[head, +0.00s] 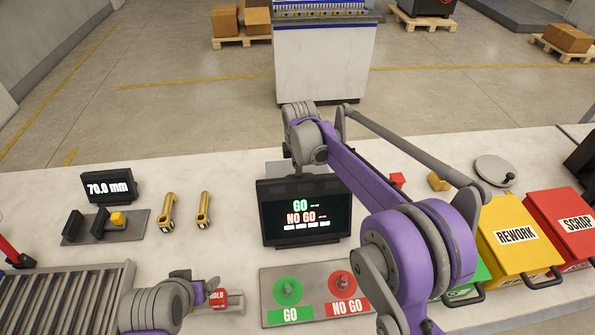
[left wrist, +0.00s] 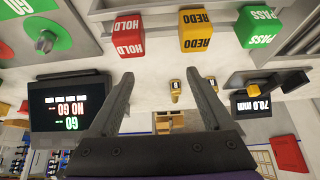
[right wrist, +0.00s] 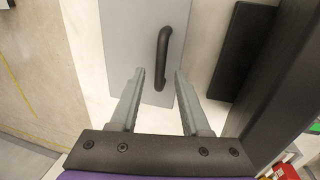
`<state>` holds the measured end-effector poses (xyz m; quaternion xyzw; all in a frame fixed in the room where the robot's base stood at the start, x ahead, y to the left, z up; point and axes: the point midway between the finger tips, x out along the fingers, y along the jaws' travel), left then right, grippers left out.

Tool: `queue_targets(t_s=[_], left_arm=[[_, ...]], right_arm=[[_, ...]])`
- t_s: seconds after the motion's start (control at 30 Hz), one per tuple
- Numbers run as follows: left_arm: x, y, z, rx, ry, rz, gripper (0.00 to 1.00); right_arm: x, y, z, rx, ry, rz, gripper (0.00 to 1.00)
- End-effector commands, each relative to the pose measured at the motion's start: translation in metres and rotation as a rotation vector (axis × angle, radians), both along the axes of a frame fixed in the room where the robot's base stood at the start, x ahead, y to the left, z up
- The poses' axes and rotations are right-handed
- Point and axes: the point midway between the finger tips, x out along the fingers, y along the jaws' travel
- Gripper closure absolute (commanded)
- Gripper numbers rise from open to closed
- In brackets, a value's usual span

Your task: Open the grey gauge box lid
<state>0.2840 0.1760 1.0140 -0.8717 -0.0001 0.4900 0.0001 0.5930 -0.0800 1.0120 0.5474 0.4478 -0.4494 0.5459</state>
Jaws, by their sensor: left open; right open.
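The grey gauge box lid (right wrist: 117,35) with its black bar handle (right wrist: 161,58) fills the middle of the right wrist view. It looks flat and closed. In the head view a bit of a grey surface (head: 283,168) shows behind the display; my right arm hides most of that area. My right gripper (right wrist: 160,74) is open, with its two fingers either side of the handle's near end in that view. I cannot tell whether they touch it. My left gripper (left wrist: 158,74) is open and empty at the front left, close to the red HOLD block (head: 222,298).
The black GO/NO GO display (head: 304,212) stands mid-table, and a GO/NO GO plate (head: 316,313) lies before it. Yellow REWORK (head: 522,262) and red SCRAP (head: 570,215) bins are at right. Two brass parts (head: 168,211) and a 70.0 mm readout (head: 109,188) are at left.

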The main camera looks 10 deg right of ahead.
Motion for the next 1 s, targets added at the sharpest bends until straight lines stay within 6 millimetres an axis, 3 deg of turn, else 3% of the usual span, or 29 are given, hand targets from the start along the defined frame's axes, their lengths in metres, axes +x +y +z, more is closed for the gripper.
queue_targets(t_s=[0.13, 0.43, 0.7, 1.0], left_arm=[[0.0001, 0.0, 0.0002, 0.0, 0.0, 0.0, 0.16], [0.0001, 0.0, 0.0002, 0.0, 0.0, 0.0, 0.16], [0.0001, 0.0, 0.0002, 0.0, 0.0, 0.0, 0.16], [0.0001, 0.0, 0.0002, 0.0, 0.0, 0.0, 0.16]], right_arm=[[0.0021, -0.0001, -0.0104, 0.0, 0.0, 0.0, 0.53], [0.0025, -0.0002, -0.0124, 0.0, 0.0, 0.0, 0.53], [0.0023, -0.0002, -0.0122, 0.0, 0.0, 0.0, 1.0], [0.0023, -0.0002, -0.0121, 0.0, 0.0, -0.001, 1.0]])
